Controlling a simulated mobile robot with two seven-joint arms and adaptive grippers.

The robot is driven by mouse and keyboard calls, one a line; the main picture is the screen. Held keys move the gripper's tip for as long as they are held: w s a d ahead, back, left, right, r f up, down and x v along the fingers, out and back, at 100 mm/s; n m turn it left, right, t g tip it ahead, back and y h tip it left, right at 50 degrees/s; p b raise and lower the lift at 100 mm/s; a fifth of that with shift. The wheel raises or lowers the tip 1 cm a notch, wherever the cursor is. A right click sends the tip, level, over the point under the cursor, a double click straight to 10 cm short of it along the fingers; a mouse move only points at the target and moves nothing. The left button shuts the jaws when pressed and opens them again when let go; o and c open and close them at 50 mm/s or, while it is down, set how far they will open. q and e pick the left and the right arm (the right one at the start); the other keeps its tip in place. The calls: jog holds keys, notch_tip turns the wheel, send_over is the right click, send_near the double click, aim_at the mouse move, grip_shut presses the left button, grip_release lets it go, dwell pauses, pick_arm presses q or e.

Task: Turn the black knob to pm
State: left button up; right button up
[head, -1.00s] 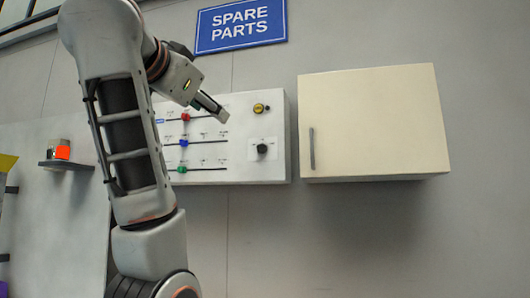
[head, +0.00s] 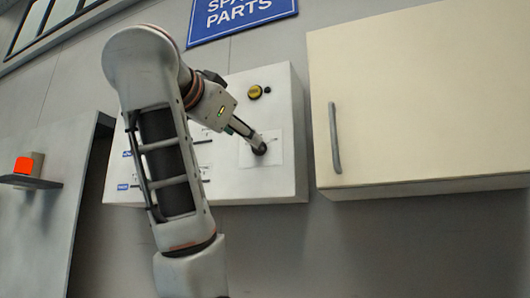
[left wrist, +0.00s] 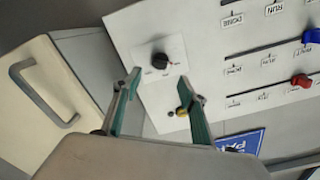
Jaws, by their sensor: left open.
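The black knob (head: 260,149) sits on a white label plate on the right part of the white control panel (head: 285,180). Its lower edge shows beside my left fingertips. In the left wrist view the knob (left wrist: 160,60) lies ahead of and between my fingers, with small labels around it too small to read. My left gripper (head: 253,139) is open and empty, its tips close to the knob. In the left wrist view both fingers of the gripper (left wrist: 158,80) stand apart; I cannot tell whether they touch the knob. My right gripper is not in view.
A yellow button (head: 255,92) is above the knob. Sliders with a red knob (left wrist: 301,81) and a blue knob (left wrist: 312,36) are on the same panel. A cream cabinet (head: 430,100) with a handle hangs to the right. A shelf (head: 30,181) with an orange-lit device is at left.

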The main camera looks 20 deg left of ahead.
aim_at(262, 150)
pick_arm(q)
jog(key=w+p, duration=0.3)
jog(key=w, duration=0.4)
jog(key=shift+w+a, duration=0.25)
jog(key=shift+r, duration=0.1)
jog(key=c, duration=1.1)
